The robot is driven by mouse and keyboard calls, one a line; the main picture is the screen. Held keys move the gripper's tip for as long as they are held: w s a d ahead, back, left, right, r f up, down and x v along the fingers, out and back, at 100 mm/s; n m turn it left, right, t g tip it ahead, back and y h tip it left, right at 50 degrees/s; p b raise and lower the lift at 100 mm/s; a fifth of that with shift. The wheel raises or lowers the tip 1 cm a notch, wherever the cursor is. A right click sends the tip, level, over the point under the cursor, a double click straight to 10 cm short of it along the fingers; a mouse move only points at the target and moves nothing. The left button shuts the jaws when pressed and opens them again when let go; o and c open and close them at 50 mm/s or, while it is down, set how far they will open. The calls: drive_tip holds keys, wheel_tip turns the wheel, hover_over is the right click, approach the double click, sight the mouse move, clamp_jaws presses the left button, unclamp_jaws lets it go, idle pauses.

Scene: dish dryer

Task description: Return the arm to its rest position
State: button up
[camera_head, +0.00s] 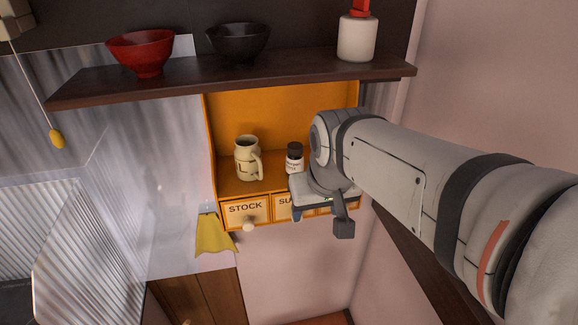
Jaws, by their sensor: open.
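My arm reaches in from the right side of the head view. My gripper (322,223) is at its end, in front of the orange cabinet (212,150). One dark finger shows clearly, pointing down in front of the labelled drawers, and another part shows at the left of the gripper. The gripper is open, and I see nothing held in it. The wrist hides part of the cabinet's right side and the right-hand drawers.
A cream mug (246,160) and a small dark-capped bottle (294,158) stand in the cabinet, the bottle close to my wrist. The shelf (200,78) above holds a red bowl (142,50), a black bowl (237,42) and a white container (357,38). A yellow cloth (214,234) hangs below.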

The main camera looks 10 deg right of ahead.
drive_tip(key=s+f, duration=0.3)
drive_tip(key=s, duration=0.2)
drive_tip(key=shift+f+g, duration=0.2)
drive_tip(key=shift+g, duration=0.1)
